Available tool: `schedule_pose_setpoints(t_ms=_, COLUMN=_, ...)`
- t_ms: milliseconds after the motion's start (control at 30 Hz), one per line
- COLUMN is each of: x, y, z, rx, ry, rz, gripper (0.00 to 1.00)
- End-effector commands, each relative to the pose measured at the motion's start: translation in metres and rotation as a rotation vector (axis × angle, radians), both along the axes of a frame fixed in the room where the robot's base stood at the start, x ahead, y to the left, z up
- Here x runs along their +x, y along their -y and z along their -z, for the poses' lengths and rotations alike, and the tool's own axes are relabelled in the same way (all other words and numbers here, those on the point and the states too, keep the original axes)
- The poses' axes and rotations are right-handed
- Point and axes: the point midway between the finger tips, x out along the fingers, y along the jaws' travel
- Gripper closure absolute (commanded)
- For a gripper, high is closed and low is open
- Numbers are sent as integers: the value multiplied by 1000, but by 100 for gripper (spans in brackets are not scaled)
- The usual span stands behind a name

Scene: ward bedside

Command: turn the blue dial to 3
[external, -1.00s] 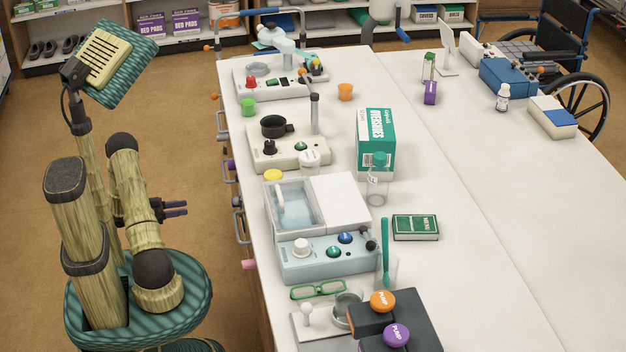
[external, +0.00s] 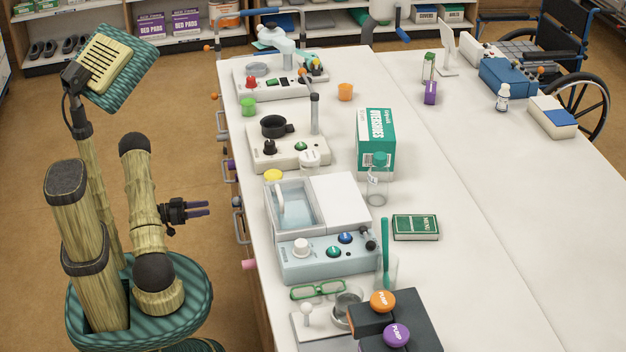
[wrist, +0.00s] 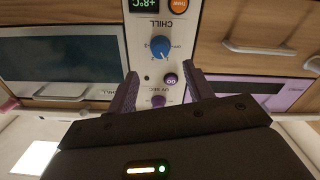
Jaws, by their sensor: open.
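The blue dial (wrist: 160,47) sits on a white control panel marked CHILL, which appears upside down in the wrist view. Its white pointer mark is toward the lower right of the picture; the scale around it is too small to read. My gripper (wrist: 162,84) is open and empty, its purple fingers spread either side of the panel, with the dial beyond the tips and not touched. In the external view my gripper (external: 198,209) is left of the table, pointing at its drawer side. I cannot make out this dial in that view.
The long white table (external: 440,290) holds several devices.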

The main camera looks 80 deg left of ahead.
Motion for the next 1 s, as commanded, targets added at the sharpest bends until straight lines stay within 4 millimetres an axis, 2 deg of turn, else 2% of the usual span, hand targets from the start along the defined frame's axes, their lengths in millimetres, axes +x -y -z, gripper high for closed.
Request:
schedule_pose_setpoints(t_ms=100, x=23, y=1, z=1, rx=0, ry=1, rz=3, gripper=48)
schedule_pose_setpoints(t_ms=500, x=89, y=1, z=1, rx=1, ry=2, rz=1, gripper=48)
schedule_pose_setpoints(t_ms=700, x=102, y=0, z=0, rx=0, ry=2, rz=-1, gripper=48)
schedule_pose_setpoints(t_ms=933, x=102, y=0, z=-1, rx=0, ry=2, rz=-1, gripper=48)
schedule_pose_setpoints(t_ms=1000, x=102, y=0, z=-1, rx=0, ry=2, rz=-1, gripper=60)
